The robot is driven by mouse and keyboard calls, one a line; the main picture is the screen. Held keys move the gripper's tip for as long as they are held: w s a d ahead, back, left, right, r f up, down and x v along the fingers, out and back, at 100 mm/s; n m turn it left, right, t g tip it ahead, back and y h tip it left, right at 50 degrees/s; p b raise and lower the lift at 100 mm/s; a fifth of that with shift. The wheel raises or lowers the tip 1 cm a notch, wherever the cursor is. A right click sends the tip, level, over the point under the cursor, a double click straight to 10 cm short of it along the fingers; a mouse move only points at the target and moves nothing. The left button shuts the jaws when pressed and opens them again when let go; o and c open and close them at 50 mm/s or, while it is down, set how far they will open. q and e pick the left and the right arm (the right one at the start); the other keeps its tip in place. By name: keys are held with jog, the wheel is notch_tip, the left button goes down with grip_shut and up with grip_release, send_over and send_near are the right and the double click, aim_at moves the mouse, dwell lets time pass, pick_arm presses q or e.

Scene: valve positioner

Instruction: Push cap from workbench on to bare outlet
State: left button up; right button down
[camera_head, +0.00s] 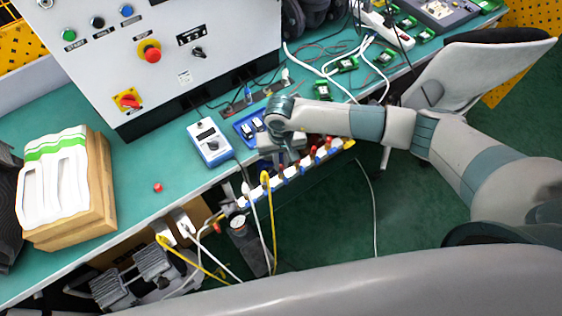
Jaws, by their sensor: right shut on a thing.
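A small red cap (157,187) lies on the green workbench (150,215), left of centre. A manifold strip (262,191) runs along the bench's front edge with white outlets and blue fittings. Several outlets toward its right end carry red caps (313,151). My right gripper (284,160) is over the middle of the strip, its arm coming from the right. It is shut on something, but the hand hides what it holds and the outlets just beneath. My left gripper is not in view.
A grey control cabinet (190,60) stands behind. A blue-white meter (209,142) and a blue tray (245,128) sit near the gripper. A wooden box (103,190) is at left. Yellow and white tubes (267,215) hang below the strip. A chair (470,75) is at right.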

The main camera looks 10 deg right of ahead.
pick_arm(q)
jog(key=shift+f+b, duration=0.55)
pick_arm(e)
jog(key=shift+f, duration=0.25)
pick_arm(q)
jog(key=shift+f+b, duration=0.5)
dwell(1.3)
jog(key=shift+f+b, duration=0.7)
pick_arm(e)
jog(key=shift+f, duration=0.6)
jog(key=c, duration=1.7)
grip_release()
jog(key=shift+r, duration=0.1)
